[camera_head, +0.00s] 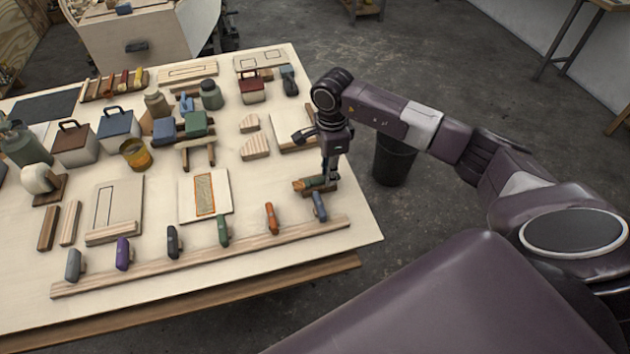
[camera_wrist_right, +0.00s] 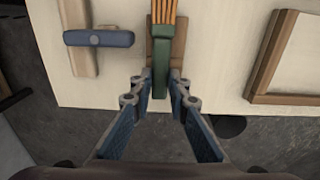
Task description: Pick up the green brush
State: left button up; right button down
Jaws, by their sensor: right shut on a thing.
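The green brush (camera_head: 314,182) lies near the right edge of the plywood table, over a small brown wooden block (camera_wrist_right: 178,50). In the right wrist view the brush (camera_wrist_right: 161,72) shows a green handle end towards me and orange bristles pointing away. My right gripper (camera_head: 329,180) points down at the brush. In the right wrist view its fingertips (camera_wrist_right: 160,84) sit on both sides of the green handle, shut on it. The brush appears still down at its block; I cannot tell whether there is a gap below it. My left gripper is not in view.
A wooden rail (camera_head: 205,258) with several coloured handles runs along the front; its blue handle (camera_head: 319,207) is close to my right gripper. A framed wooden board (camera_head: 294,134) lies behind. A dark bin (camera_head: 393,162) stands on the floor beyond the table's right edge.

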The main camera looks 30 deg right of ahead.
jog(key=shift+r, duration=0.15)
jog(key=shift+w+r, duration=0.1)
jog(key=shift+r, duration=0.15)
notch_tip(320, 180, up, 19)
jog(key=b, duration=0.4)
jog(key=shift+b, duration=0.35)
jog(key=shift+r, duration=0.1)
dwell(0.7)
